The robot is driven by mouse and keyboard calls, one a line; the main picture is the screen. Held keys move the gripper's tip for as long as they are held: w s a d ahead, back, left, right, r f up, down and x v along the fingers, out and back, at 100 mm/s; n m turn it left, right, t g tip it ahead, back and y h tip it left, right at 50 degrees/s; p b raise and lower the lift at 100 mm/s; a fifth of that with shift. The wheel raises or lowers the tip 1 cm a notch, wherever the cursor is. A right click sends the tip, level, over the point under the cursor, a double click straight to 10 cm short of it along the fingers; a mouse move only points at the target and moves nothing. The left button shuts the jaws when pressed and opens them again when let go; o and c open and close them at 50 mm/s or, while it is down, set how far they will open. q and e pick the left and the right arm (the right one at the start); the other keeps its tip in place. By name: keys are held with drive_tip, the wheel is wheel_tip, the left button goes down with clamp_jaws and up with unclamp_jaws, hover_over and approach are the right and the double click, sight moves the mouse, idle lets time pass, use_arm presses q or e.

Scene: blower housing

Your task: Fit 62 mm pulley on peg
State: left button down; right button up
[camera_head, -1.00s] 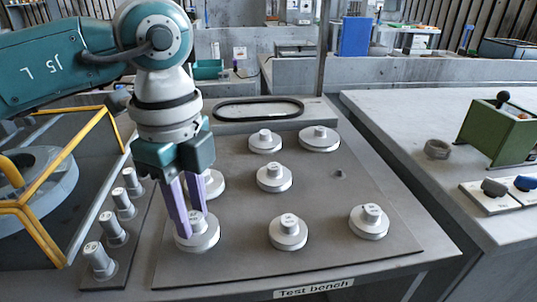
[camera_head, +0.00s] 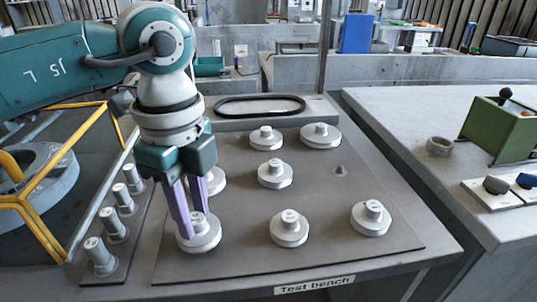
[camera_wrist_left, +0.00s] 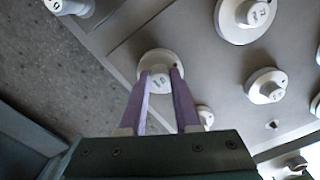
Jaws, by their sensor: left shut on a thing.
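My left gripper (camera_head: 197,222) points down with its two purple fingers shut on the raised hub of the front-left pulley (camera_head: 205,241). This grey, stepped round pulley appears to rest on the dark plate (camera_head: 330,255); its label is too small to read. In the left wrist view the fingers (camera_wrist_left: 162,82) lie on either side of the hub of the held pulley (camera_wrist_left: 152,62). A small bare peg (camera_head: 341,170) stands on the right part of the plate and also shows in the wrist view (camera_wrist_left: 272,125). My right gripper is not in view.
Other pulleys stand on the plate, such as the front-middle one (camera_head: 289,232) and the front-right one (camera_head: 371,222). Several upright cylinders (camera_head: 100,255) line a strip at left, near a yellow frame (camera_head: 45,165). A black belt loop (camera_head: 258,104) lies behind. A green box (camera_head: 510,130) stands right.

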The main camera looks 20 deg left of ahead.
use_arm(q)
drive_tip(key=shift+f, duration=0.25)
idle(0.3)
drive_tip(key=shift+f+b, duration=0.3)
drive_tip(key=shift+f, duration=0.1)
drive_tip(key=c, duration=0.5)
unclamp_jaws()
drive_tip(key=shift+c, duration=0.2)
drive_tip(key=shift+r, duration=0.2)
wheel_tip(320, 180, up, 7)
drive_tip(key=p, duration=0.7)
drive_tip(key=shift+r+p, duration=0.2)
drive_tip(key=shift+p, duration=0.1)
drive_tip(key=shift+f, duration=0.1)
